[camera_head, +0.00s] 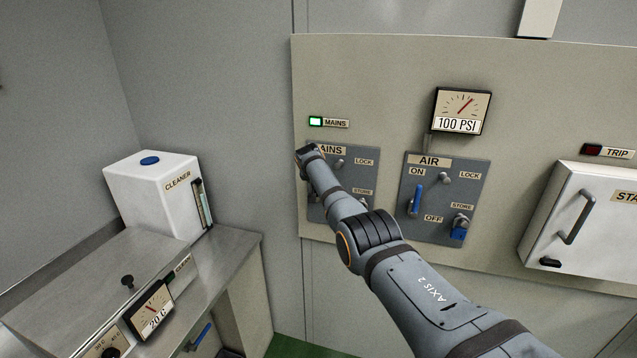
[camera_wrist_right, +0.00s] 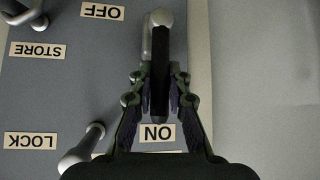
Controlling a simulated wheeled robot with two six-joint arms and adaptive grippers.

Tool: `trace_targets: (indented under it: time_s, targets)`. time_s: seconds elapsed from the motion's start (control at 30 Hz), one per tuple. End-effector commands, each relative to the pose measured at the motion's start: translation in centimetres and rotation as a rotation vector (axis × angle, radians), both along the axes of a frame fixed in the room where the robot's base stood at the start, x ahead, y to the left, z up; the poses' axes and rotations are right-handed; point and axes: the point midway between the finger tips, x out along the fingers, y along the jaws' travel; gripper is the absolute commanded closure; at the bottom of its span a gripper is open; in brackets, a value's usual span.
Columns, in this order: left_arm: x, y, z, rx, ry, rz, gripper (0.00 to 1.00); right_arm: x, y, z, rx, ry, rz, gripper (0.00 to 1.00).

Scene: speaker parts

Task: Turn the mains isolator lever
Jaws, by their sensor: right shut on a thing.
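The mains isolator panel (camera_head: 366,187) is a grey plate on the wall board, mostly covered by my right arm in the head view. In the right wrist view, which shows the panel upside down, the isolator lever (camera_wrist_right: 161,62) has a dark grip and a pale metal end. It lies along the panel from near the OFF label toward the ON label. My right gripper (camera_wrist_right: 159,92) is shut on the lever's dark grip, with a finger on each side. In the head view the lever and fingertips are hidden behind my wrist. My left gripper is in neither view.
A lit green MAINS lamp (camera_head: 316,121) sits above the panel. To the right are the AIR panel (camera_head: 437,226) with a blue lever, a 100 PSI gauge (camera_head: 461,111) and a white box (camera_head: 592,228). A bench with a cleaner tank (camera_head: 150,196) stands left.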

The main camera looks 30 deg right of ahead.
Motion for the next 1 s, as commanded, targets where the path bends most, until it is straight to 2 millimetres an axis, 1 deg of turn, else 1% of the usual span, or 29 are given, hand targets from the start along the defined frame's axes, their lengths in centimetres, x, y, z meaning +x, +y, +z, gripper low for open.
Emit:
trace_targets:
  time_s: [0.43, 0.47, 0.6, 0.63, 1.0]
  targets:
    - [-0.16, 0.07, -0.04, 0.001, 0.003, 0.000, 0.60, -0.05, 0.10, -0.10, -0.007, 0.009, 0.001, 1.00]
    - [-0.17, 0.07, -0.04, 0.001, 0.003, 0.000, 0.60, -0.05, 0.09, -0.10, -0.007, 0.009, 0.001, 0.81]
    - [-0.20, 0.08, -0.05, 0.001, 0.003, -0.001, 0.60, -0.04, 0.10, -0.08, -0.006, 0.009, 0.001, 0.62]
    - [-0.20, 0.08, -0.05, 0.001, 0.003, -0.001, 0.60, -0.05, 0.10, -0.07, -0.006, 0.008, 0.000, 0.60]
    - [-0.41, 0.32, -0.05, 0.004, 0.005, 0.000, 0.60, -0.09, 0.15, 0.18, -0.006, 0.006, -0.001, 0.60]
